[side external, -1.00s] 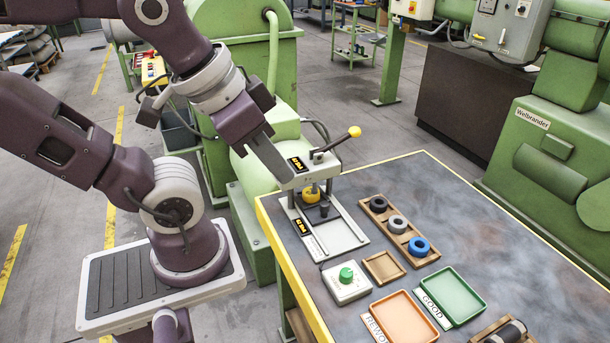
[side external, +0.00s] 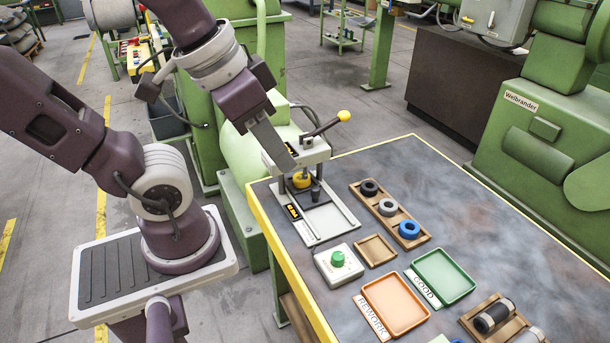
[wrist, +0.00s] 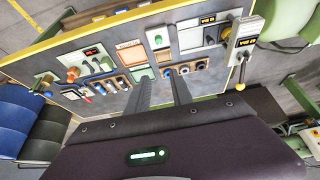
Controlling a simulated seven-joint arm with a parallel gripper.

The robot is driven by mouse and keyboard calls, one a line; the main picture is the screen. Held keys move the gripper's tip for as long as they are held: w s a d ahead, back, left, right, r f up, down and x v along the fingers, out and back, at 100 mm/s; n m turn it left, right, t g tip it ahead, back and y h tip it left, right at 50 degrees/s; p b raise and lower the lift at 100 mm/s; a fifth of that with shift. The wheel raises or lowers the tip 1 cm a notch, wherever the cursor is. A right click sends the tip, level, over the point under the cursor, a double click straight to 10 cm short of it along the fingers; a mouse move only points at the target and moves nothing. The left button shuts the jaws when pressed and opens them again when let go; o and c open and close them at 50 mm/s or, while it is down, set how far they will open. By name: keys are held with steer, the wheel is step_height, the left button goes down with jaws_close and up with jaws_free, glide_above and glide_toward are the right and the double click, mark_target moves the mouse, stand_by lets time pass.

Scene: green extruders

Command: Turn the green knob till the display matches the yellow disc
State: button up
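The green knob (side external: 338,258) sits on a white box (side external: 345,270) near the table's left edge. It also shows in the wrist view (wrist: 158,39). A yellow disc (side external: 302,180) is under the head of a small hand press. A black display with yellow digits (side external: 293,211) is on the press base; its digits are too small to read. My gripper (side external: 287,163) is in front of the press head, above and to the left of the knob box, not touching the knob. In the wrist view my gripper's two fingers (wrist: 159,82) are apart, with nothing between them.
The press lever (side external: 328,124) with a yellow ball rises behind my gripper. A wooden rack with rings (side external: 420,240), an empty wooden tray (side external: 375,250), an orange tray (side external: 393,310) and a green tray (side external: 443,277) lie to the right of the knob box.

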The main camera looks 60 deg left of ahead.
steer(key=o, duration=0.3)
steer(key=w+f+g, duration=0.1)
steer(key=w, duration=0.1)
steer(key=w+g, duration=0.1)
steer(key=w, duration=0.1)
steer(key=w+d+f+g, duration=0.1)
steer(key=w, duration=0.1)
steer(key=shift+w+f+m+h, duration=0.3)
steer(key=shift+w+h, duration=0.05)
steer(key=shift+h, duration=0.05)
steer(key=shift+o, duration=0.2)
steer(key=g, duration=0.3)
glide_above(339, 255)
step_height(339, 255, down, 8)
steer(key=r, duration=0.1)
steer(key=f+g, duration=0.1)
steer(key=f, duration=0.5)
steer(key=f+m+g+y, duration=0.1)
steer(key=f, duration=0.6)
steer(key=f+g, duration=0.1)
steer(key=f, duration=0.5)
steer(key=shift+w+f+m+g, duration=0.25)
steer(key=shift+f+m+g, duration=0.05)
steer(key=shift+s+f, duration=0.1)
steer(key=shift+f, duration=0.15)
steer(key=shift+c, duration=0.5)
jaws_close()
